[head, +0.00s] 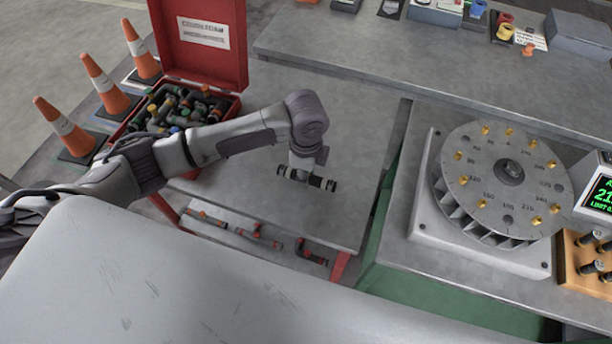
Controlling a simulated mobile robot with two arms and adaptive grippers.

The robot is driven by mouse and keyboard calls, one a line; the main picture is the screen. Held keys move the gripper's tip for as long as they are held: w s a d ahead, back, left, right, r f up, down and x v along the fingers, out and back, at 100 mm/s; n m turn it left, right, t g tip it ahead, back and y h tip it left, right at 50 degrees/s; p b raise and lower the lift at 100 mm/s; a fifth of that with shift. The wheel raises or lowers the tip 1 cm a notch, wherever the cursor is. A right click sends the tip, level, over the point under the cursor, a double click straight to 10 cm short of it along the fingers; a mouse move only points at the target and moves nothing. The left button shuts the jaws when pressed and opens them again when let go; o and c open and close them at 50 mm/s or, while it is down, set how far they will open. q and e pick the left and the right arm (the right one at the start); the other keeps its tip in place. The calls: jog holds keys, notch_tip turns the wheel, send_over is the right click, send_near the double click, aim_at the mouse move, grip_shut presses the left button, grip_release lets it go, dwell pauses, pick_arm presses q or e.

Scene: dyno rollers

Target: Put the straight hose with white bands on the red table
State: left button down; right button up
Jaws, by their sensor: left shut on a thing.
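My left gripper (306,172) points down over the grey top of the red-legged table (350,140). It is shut on a short, straight black hose with white bands (320,183). The hose lies about level, with an end showing on each side of the fingers. It is at or just above the tabletop; I cannot tell whether it touches. The gripper hides the middle of the hose. My right gripper is not in view.
An open red box (190,80) full of mixed hoses stands at the table's left. Traffic cones (103,85) are beyond it. More hoses (257,237) lie on the lower shelf. A dial machine (500,190) stands on the right bench. The tabletop around the gripper is clear.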

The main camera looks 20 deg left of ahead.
pick_arm(q)
jog(key=shift+f, duration=1.25)
jog(key=c, duration=0.9)
grip_release()
jog(key=shift+f, duration=0.15)
notch_tip(320, 180, up, 12)
jog(key=shift+d+r+b, duration=0.1)
jog(key=shift+r+b, duration=0.1)
jog(key=shift+b, duration=0.25)
